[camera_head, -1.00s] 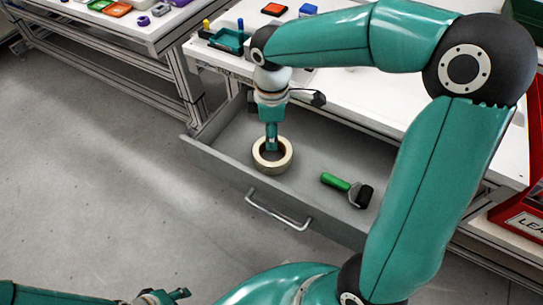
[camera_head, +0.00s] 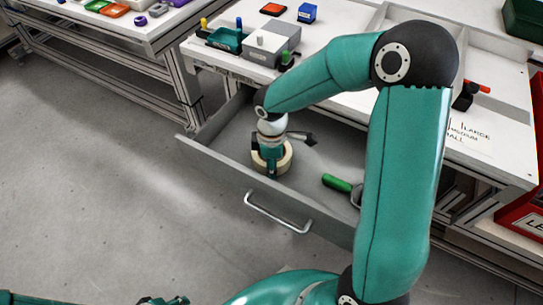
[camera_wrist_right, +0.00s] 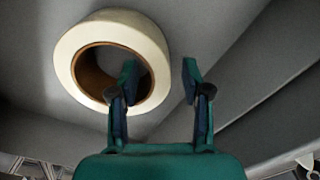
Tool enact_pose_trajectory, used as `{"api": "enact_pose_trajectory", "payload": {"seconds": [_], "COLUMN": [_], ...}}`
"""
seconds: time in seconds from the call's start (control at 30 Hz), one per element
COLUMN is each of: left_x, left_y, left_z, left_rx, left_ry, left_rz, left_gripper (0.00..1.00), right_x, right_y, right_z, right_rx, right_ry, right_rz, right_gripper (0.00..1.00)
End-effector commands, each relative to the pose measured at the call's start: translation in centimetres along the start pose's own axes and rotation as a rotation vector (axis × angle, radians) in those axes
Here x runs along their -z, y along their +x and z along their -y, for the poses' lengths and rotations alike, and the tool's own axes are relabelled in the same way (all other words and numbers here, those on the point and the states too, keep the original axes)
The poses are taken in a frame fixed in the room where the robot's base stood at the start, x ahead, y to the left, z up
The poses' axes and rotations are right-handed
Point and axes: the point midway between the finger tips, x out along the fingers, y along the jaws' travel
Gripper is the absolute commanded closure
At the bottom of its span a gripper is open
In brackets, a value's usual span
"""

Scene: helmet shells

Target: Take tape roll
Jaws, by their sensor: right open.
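The tape roll (camera_head: 286,160), cream with a brown inner core, lies in the open grey drawer. It also shows in the right wrist view (camera_wrist_right: 67,62), left of centre. My right gripper (camera_head: 271,167) is low over the roll and partly covers it in the head view. In the right wrist view my right gripper (camera_wrist_right: 160,76) is open, with one finger across the roll's hole and the other outside its right side. I cannot tell whether either finger touches it. My left gripper (camera_head: 165,300) is cut off at the bottom edge, and its jaws are unclear.
The drawer's front wall (camera_head: 225,173) and handle (camera_head: 278,212) are on the near side. A green-handled roller (camera_head: 337,183) lies right of the tape roll, partly behind my arm. The white worktop (camera_head: 345,107) is above the drawer and holds a grey box (camera_head: 272,43).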

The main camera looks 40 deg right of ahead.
Motion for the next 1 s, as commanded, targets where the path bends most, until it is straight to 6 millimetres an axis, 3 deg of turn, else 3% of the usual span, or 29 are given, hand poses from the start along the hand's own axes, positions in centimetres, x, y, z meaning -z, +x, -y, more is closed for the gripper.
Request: {"api": "enact_pose_trajectory", "payload": {"seconds": [0.1,0.37,0.67,1.0], "left_x": [0.00,0.00,0.00,0.00], "left_y": [0.39,0.35,0.35,0.34], "left_z": [0.14,0.13,0.13,0.12], "left_rx": [0.000,0.000,0.000,0.000], "left_ry": [0.000,0.000,0.000,0.000], "left_rz": [0.000,0.000,0.000,0.000], "left_gripper": [0.60,0.60,0.60,0.60], "right_x": [-0.05,-0.05,-0.04,-0.01], "right_y": [1.34,1.52,1.50,1.44], "right_z": [0.06,0.06,0.05,0.03], "right_rx": [0.001,0.001,0.000,0.000], "right_ry": [0.001,0.001,0.001,0.000], "right_rz": [0.001,0.000,0.000,-0.001], "right_gripper": [0.52,0.52,1.00,1.00]}}
